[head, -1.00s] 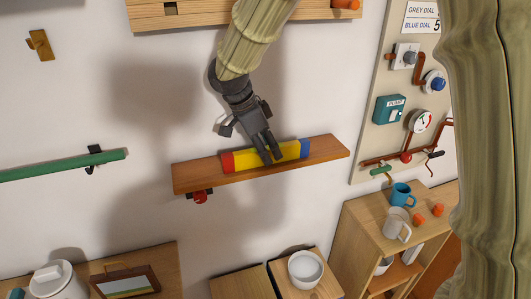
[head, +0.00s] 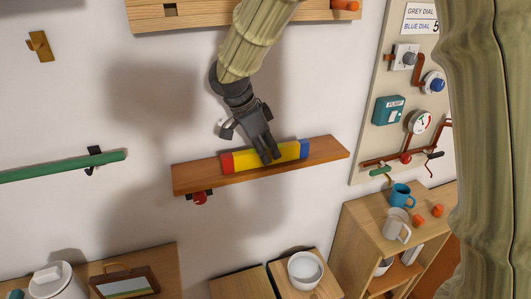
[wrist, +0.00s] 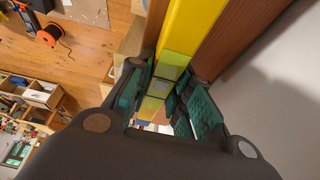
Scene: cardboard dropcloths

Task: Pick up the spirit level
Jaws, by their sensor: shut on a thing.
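The spirit level is a yellow bar (head: 247,161) with a red end on the left and a blue end on the right. It lies along a narrow wooden wall shelf (head: 195,180) in the head view. My gripper (head: 269,157) comes down from above and is shut on the level near its middle, its fingers covering part of it. In the wrist view the yellow level (wrist: 185,28) runs between the green-padded fingers of my gripper (wrist: 160,100). I cannot tell any gap between level and shelf.
A red object (head: 200,198) hangs under the shelf's left end. A green rail (head: 60,167) is on the wall at left. A panel with dials (head: 385,140) stands at right, above a cabinet (head: 365,225) with mugs. A white bowl (head: 305,270) stands below.

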